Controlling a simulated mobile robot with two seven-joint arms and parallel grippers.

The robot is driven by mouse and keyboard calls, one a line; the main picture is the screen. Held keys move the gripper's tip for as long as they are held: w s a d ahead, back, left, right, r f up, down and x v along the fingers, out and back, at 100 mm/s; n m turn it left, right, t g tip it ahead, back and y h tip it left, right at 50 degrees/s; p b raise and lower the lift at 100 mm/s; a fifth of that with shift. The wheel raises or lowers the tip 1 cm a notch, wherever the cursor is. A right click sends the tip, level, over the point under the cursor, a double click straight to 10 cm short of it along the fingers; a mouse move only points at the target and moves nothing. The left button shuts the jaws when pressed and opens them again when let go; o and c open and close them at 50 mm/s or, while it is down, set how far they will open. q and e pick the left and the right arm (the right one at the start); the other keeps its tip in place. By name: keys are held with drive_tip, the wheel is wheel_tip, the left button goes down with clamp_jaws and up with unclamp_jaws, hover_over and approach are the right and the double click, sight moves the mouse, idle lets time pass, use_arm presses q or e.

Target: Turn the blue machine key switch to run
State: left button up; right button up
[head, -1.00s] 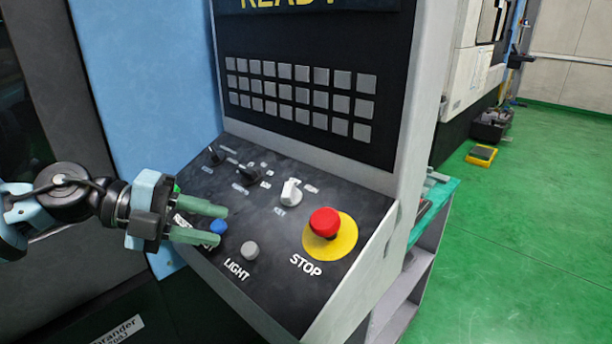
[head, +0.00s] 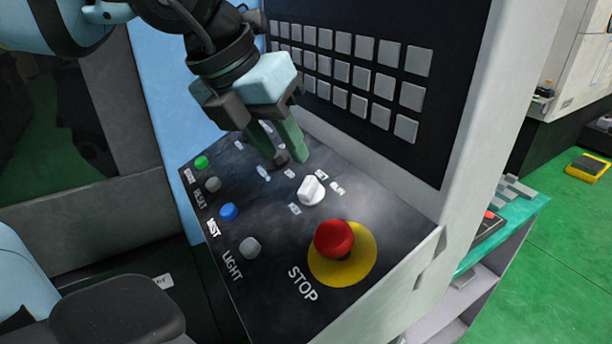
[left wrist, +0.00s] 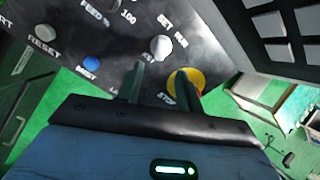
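The key switch (head: 311,190) is a white knob on the dark sloping panel (head: 275,240) of the blue machine, with SET and RUN lettered behind it. Its ridge seems to point toward SET. In the left wrist view the white knob (left wrist: 160,47) shows just beyond the fingertips. My left gripper (head: 284,162) points down at the panel, just behind and left of the white knob in the head view. Its two green fingers are apart with nothing held between them; they do not grip the knob. A dark knob (head: 278,163) is partly hidden by the fingertips. My right gripper is not in view.
A red stop button (head: 333,239) on a yellow disc stands in front of the white knob. Blue (head: 229,211), grey (head: 250,247) and green (head: 201,162) buttons line the left side. The upright keypad face (head: 360,75) rises close behind the gripper.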

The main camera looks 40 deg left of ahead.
sight(305, 186)
use_arm(q)
drive_tip(key=x, duration=0.6)
drive_tip(key=shift+w+d+f, duration=0.1)
drive_tip(key=shift+w+f, duration=0.25)
drive_tip(key=shift+f, duration=0.25)
drive_tip(key=shift+w+f, duration=0.1)
drive_tip(key=shift+c, duration=0.2)
